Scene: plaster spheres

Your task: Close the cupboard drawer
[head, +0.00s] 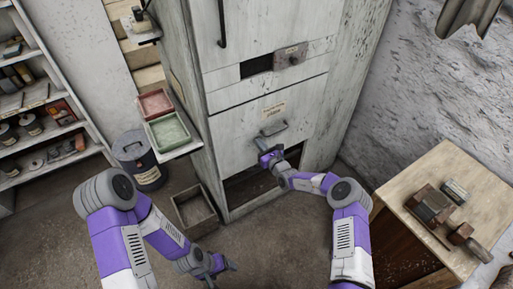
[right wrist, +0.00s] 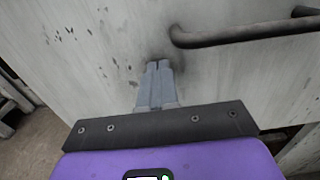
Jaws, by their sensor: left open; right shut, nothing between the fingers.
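The tall, pale, scuffed cupboard (head: 262,22) stands at the centre back of the head view. How far the drawer stands out cannot be told. My right gripper (head: 266,157) is shut and empty, just below the handle at the drawer front. In the right wrist view its fingers (right wrist: 158,66) point at the pale panel (right wrist: 95,50), left of the dark handle bar (right wrist: 245,32); contact is unclear. My left gripper (head: 226,266) is open and empty, low over the floor.
A dark opening (head: 250,188) lies under the drawer. A shelf with red (head: 155,102) and green (head: 168,132) trays juts out at the left. A bin (head: 138,160) and an open box (head: 196,212) stand on the floor. A wooden bench (head: 440,175) is at right.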

